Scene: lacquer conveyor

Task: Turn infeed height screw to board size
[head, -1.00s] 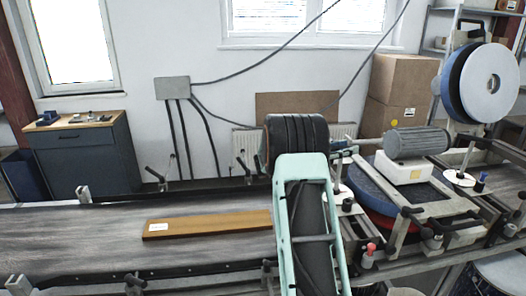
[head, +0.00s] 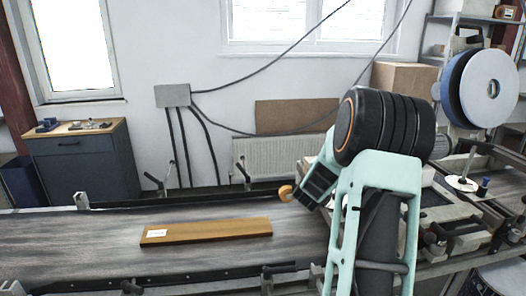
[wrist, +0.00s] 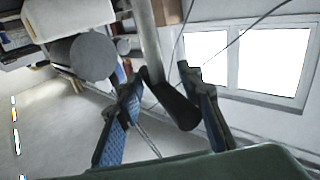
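My gripper (wrist: 155,78) is open in the wrist view, with blue-padded fingers on either side. A grey rod with a dark cylindrical end (wrist: 174,103) shows between the fingers; I cannot tell whether they touch it, or whether it is the height screw. In the head view my arm hides most of the infeed end of the machine, and I cannot make out the fingers. The brown board (head: 205,231) with a white label lies flat on the conveyor belt (head: 70,240), left of my arm.
Black-handled clamps stand along the conveyor's rails (head: 130,203). A large blue-and-white disc unit (head: 490,85) stands at the right. A grey cabinet (head: 85,165) is behind at the left. Cardboard boxes (head: 400,78) and a radiator (head: 265,157) are at the wall.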

